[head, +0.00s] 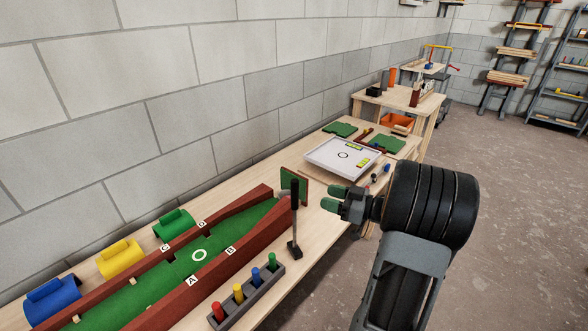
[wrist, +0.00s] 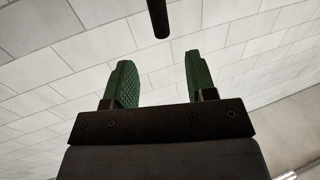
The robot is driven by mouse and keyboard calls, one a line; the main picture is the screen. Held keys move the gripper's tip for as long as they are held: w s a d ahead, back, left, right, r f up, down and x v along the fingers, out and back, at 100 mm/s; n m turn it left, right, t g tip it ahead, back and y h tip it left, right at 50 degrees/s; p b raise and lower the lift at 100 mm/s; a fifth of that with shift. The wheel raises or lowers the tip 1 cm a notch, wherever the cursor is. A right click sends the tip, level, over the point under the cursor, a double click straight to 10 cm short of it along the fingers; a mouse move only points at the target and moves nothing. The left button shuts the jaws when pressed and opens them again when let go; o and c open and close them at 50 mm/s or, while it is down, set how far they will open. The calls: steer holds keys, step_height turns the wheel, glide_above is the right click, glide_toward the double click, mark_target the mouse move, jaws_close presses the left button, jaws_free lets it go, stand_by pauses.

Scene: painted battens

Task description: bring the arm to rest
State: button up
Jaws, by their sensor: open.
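My gripper (head: 333,199) is at the end of my arm, to the right of the centre in the head view. It is held above the front edge of the bench, just right of a black mallet-like tool. In the wrist view my gripper (wrist: 160,85) shows two green textured fingers standing wide apart with nothing between them. A dark rod end (wrist: 158,20) hangs at the top of the wrist view, beyond the fingers, against the block wall.
The long bench (head: 318,230) carries a green lane with red-brown battens (head: 240,205), an upright black mallet-like tool (head: 294,222), a grey rack (head: 250,297) with coloured pegs, and a white tray (head: 318,162). The block wall (head: 130,80) closes the left. Open floor (head: 510,190) lies right.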

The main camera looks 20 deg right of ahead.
steer(key=d+f+m+g+h+p, duration=0.1)
steer(key=d+f+m+h, duration=0.25)
steer(key=d+h, duration=0.35)
steer(key=d+f+m+g+h, duration=0.25)
steer(key=d+m+h, duration=0.2)
steer(key=h, duration=0.35)
steer(key=s+a+r+g+y+p, duration=0.1)
steer(key=s+a+r, duration=0.3)
steer(key=a, duration=0.5)
steer(key=s+a+r+g+y+p, duration=0.1)
steer(key=s+a+r+g+p, duration=0.2)
steer(key=a, duration=0.7)
steer(key=s+a+r+g+y+p, duration=0.1)
steer(key=s+a+r+g+p, duration=0.1)
steer(key=s+a+r, duration=0.4)
steer(key=a+p, duration=0.1)
steer(key=a, duration=0.3)
steer(key=shift+s+a+r+g+p, duration=0.2)
steer(key=shift+r+g+p, duration=0.15)
steer(key=shift+r+p, duration=0.05)
